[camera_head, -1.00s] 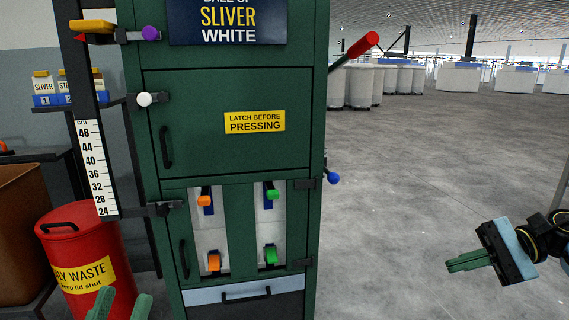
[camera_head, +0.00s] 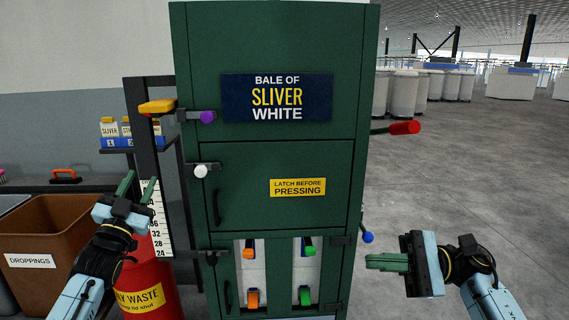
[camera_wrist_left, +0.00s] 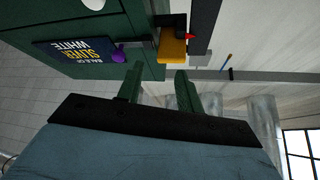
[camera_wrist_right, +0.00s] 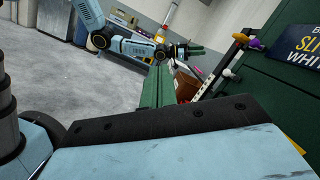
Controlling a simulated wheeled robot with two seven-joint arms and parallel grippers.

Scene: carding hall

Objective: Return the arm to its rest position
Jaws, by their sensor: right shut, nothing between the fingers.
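My left gripper (camera_head: 137,186) is raised on the left, in front of the measuring scale and the red waste bin. Its two green fingers are apart with nothing between them in the left wrist view (camera_wrist_left: 158,84). My right gripper (camera_head: 368,262) is at the lower right, beside the green press cabinet (camera_head: 235,160). Its fingers are shut and empty, pointing left in the head view. In the right wrist view the shut fingers (camera_wrist_right: 158,85) point away from the camera, with my left arm beyond them.
A red-handled lever (camera_head: 404,128) and a blue knob (camera_head: 368,237) stick out from the cabinet's right side. A purple knob (camera_head: 207,117), a white knob (camera_head: 201,171) and a yellow block (camera_head: 158,106) are on its left. A brown droppings bin (camera_head: 35,255) stands left. Floor at right is clear.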

